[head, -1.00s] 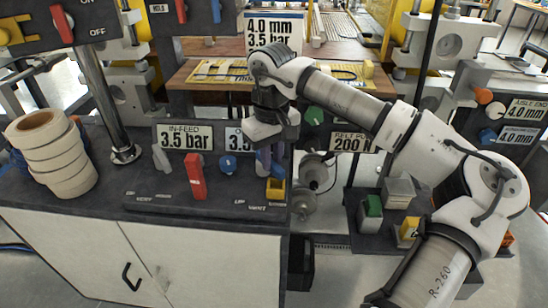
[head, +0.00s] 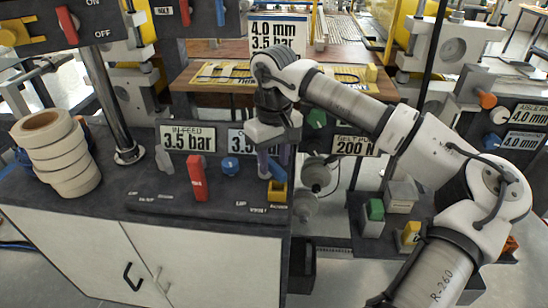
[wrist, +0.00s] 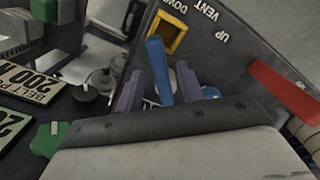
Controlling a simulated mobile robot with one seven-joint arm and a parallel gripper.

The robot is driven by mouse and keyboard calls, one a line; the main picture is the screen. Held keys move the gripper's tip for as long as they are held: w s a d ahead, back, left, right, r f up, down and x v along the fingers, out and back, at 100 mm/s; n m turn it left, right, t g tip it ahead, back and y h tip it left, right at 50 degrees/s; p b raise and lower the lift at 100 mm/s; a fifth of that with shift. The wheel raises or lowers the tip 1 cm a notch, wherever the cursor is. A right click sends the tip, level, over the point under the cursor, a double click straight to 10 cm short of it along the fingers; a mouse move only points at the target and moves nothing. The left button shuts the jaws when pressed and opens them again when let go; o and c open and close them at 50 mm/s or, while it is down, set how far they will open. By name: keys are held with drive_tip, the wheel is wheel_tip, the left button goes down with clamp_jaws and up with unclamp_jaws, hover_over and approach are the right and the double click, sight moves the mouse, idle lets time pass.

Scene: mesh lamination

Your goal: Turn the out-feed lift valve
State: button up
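The blue lever (head: 277,168), apparently the out-feed lift valve's handle, stands on the dark panel below the pressure signs. It also shows in the wrist view (wrist: 160,72), near a yellow square frame (wrist: 167,35) and the DOWN and VENT labels. My gripper (head: 273,160) reaches down over it. In the wrist view its two purple fingers (wrist: 158,88) stand on either side of the lever, apart from each other, with gaps seeming to show beside it. The lever's base is hidden by my gripper. The out-feed sign (head: 242,141) is partly covered by my gripper.
A red lever (head: 197,177), a grey lever (head: 163,158) and a blue knob (head: 230,166) stand left on the same panel. A green knob (head: 316,119) is close right of my gripper. White rolls (head: 58,155) sit far left, beside a metal post (head: 110,100).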

sight(274, 164)
wheel_tip(274, 164, up, 14)
drive_tip(key=shift+b, duration=0.3)
drive_tip(key=shift+f, duration=0.15)
idle(0.4)
